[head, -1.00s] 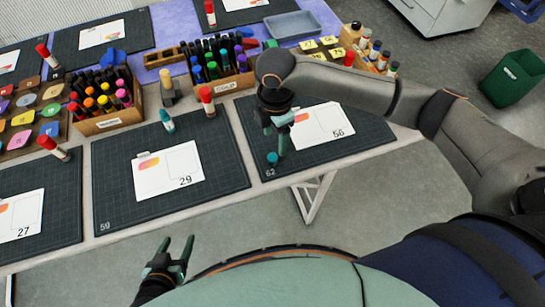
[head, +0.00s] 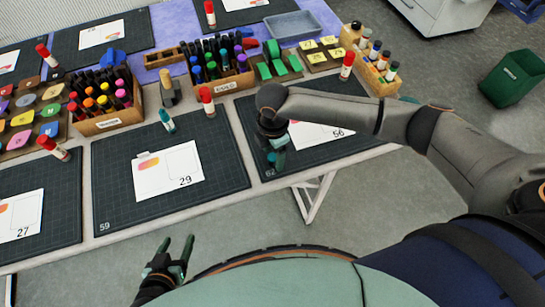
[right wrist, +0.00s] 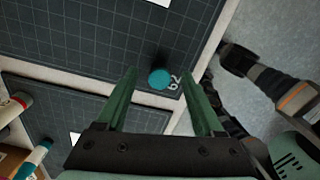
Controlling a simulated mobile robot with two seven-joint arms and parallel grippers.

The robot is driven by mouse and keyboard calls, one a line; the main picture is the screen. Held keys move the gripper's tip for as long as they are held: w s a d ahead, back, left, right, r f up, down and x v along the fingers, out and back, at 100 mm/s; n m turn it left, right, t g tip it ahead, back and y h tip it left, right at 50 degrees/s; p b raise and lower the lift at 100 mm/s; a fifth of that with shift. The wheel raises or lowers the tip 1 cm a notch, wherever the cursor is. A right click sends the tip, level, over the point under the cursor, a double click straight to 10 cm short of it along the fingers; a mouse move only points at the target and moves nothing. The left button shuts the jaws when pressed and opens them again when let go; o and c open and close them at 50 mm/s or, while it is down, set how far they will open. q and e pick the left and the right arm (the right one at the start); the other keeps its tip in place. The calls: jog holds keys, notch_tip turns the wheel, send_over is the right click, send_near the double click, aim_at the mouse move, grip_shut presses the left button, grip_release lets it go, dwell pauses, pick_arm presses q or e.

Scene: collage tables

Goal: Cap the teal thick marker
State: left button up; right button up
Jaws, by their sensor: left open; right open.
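A small round teal cap (head: 271,157) sits near the front-left corner of the right-hand mat, by the number 62. It also shows in the right wrist view (right wrist: 158,78). My right gripper (head: 277,160) is open above the cap, and its fingers (right wrist: 160,72) appear on either side of it in the right wrist view, not closed on it. The teal marker (head: 167,121) stands at the back edge of the middle mat; what looks like its teal and white body shows in the right wrist view (right wrist: 33,160). My left gripper (head: 177,257) is open and empty in front of the table.
A red-topped marker (head: 207,102) stands behind the middle mat. Wooden marker boxes (head: 107,121) and (head: 238,83) line the back. White cards (head: 168,170) lie on the mats. The front of the middle mat (head: 125,217) is clear.

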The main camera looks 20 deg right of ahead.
jog(key=shift+f, duration=0.15)
jog(key=shift+c, duration=0.3)
grip_shut()
dwell(0.3)
